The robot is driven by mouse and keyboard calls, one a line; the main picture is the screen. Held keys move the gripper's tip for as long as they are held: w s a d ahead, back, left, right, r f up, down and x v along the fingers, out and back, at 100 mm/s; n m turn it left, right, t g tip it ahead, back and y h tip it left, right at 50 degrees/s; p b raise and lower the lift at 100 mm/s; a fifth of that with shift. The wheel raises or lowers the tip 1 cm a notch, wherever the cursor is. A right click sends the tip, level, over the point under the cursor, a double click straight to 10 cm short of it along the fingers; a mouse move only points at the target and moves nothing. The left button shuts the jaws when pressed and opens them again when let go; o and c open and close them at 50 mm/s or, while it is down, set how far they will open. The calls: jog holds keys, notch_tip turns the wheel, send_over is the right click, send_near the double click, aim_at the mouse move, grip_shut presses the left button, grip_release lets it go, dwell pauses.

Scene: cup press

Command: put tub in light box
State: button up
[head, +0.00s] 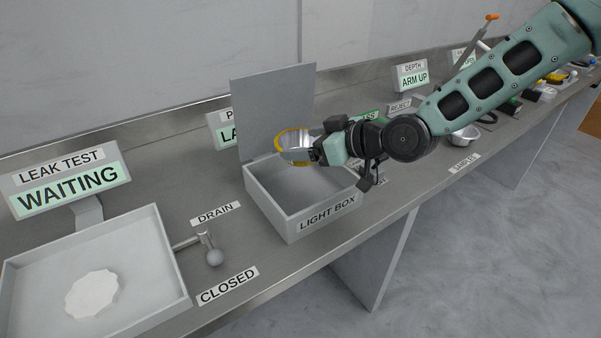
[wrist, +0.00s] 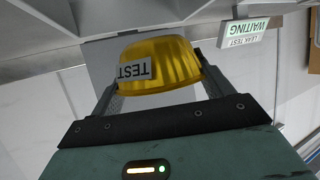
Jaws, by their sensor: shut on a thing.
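The tub (wrist: 160,68) is yellow with ribbed sides and a white TEST label in the wrist view. In the head view the tub (head: 291,139) shows a yellow rim and a pale inside. My gripper (head: 300,150) is shut on the tub, with one finger at each side of it in the wrist view (wrist: 155,85). The light box (head: 295,205) is a grey open-topped box with its lid (head: 272,108) standing up at the back. The tub is held over the back part of the box opening, seemingly above the rim. My gripper and forearm hide the box's right back corner.
A leak test tray (head: 165,250) with a white scalloped pad (head: 92,294) stands at left under a WAITING sign (head: 70,180). A drain lever (head: 214,256) stands between tray and box. A metal bowl (head: 465,137) and several small items lie to the right.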

notch_tip(320, 180, down, 6)
jog(key=shift+f, duration=0.15)
dwell(0.4)
jog(key=shift+f+b, duration=0.5)
jog(key=shift+f, duration=0.05)
jog(key=o, duration=0.9)
jog(key=shift+r, duration=0.1)
